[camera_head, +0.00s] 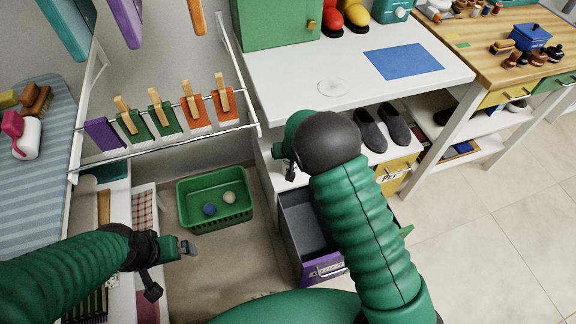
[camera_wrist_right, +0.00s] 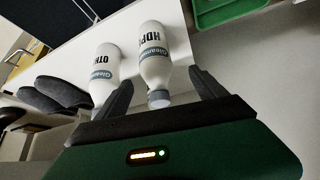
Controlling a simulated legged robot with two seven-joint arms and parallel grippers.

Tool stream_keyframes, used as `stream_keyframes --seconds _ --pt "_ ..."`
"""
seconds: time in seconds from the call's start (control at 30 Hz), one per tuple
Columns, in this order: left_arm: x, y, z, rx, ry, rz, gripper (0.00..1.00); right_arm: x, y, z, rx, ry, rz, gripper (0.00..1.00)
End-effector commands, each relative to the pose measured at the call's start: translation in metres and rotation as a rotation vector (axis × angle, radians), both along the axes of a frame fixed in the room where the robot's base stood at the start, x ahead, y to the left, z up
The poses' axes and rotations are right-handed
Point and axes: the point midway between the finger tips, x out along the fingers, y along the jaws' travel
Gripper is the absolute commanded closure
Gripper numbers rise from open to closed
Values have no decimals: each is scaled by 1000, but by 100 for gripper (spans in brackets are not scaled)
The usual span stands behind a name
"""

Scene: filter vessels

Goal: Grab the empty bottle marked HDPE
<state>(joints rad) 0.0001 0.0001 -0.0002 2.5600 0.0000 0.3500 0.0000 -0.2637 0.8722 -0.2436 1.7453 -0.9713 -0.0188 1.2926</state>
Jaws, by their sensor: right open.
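In the right wrist view, a white bottle with a grey band and the letters HDP (camera_wrist_right: 153,52) lies in the gap between the fingers of my open right gripper (camera_wrist_right: 161,80). Its grey cap is towards the palm, and I cannot tell whether the fingers touch it. A second white bottle marked OTH (camera_wrist_right: 103,72) is just left of it, by the left finger. In the head view my right gripper (camera_head: 283,152) is at the white table's front edge, and my arm hides most of the bottles. My left gripper (camera_head: 186,248) is over the lower left, apart from the bottles; its jaws are unclear.
Dark slippers (camera_head: 383,128) rest on the shelf under the white table (camera_head: 290,85). A purple bin (camera_head: 303,215) stands below my right arm. A green basket (camera_head: 215,221) holds two balls at left. Pegged cards hang on a rail (camera_head: 165,146).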

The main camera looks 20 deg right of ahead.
Motion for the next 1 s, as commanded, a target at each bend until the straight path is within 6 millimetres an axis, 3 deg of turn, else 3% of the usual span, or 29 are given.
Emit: stream_keyframes --seconds 0.43,0.7,1.0 --pt "0 0 -10 0 0 -1 0 32 -7 -59 0 2 -4 19" --pt "0 0 -10 0 0 0 0 37 -6 -65 1 -1 -3 19" --pt "0 0 -10 0 0 0 0 37 -7 -65 2 0 -3 56"
